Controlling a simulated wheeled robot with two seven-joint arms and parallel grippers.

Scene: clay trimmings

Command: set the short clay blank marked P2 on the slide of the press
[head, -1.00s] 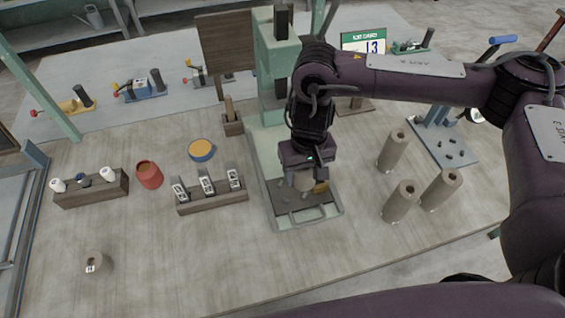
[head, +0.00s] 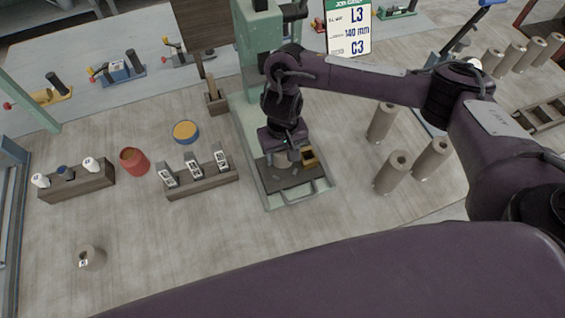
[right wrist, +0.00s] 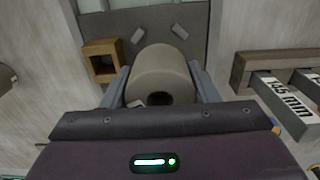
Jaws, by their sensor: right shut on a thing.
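My right gripper (head: 286,158) is shut on a short grey clay blank (head: 282,164) at the press slide (head: 318,187). The right wrist view shows the blank (right wrist: 163,72) between the two fingers, its hollow end toward the camera. A pale label patch shows low on it, but I cannot read P2. The blank is over or on the dark plate of the slide; I cannot tell whether it touches. The green press (head: 262,45) stands behind. Another short blank (head: 92,258) with a small label stands at the front left of the table. My left gripper is not in view.
A rack of size tags (head: 200,183) is left of the press, near a red pot (head: 133,161) and a yellow-topped tin (head: 186,131). Tall clay tubes (head: 392,172) stand right.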

